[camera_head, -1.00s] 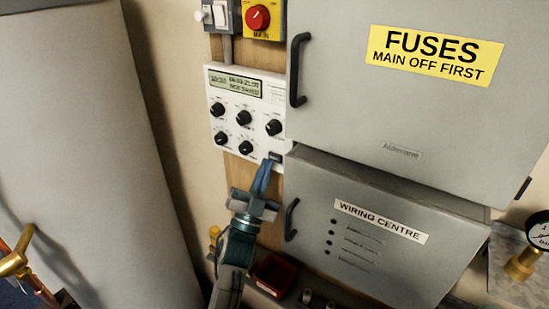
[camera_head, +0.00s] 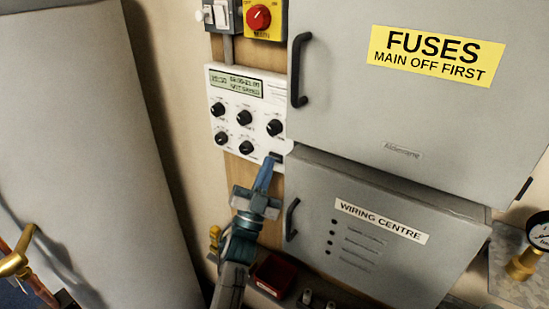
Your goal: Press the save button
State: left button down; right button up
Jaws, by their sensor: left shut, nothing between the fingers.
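The white control panel (camera_head: 231,130) is on the wooden backing board, with a small lit display (camera_head: 236,85) and several black knobs. The display's lower line is too blurred to read surely. My right gripper is not in view.
The grey fuse box (camera_head: 350,110) with a black handle (camera_head: 298,70) is close right of the panel. The wiring centre box (camera_head: 350,270) is below it. A red main switch (camera_head: 258,17) is above.

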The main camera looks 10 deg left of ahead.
pick_arm(q)
jog(key=shift+w+d, duration=0.1)
jog(key=shift+w, duration=0.25)
dwell(0.6)
jog(key=shift+s, duration=0.15)
jog(key=shift+s+a+f+p, duration=0.1)
jog(key=shift+s+a+p, duration=0.15)
jog(key=shift+s, duration=0.25)
jog(key=s, duration=0.2)
jog(key=s+a+p, duration=0.1)
jog(key=s, duration=0.1)
jog(key=shift+s+a, duration=0.2)
jog(key=shift+s, duration=0.2)
dwell(0.5)
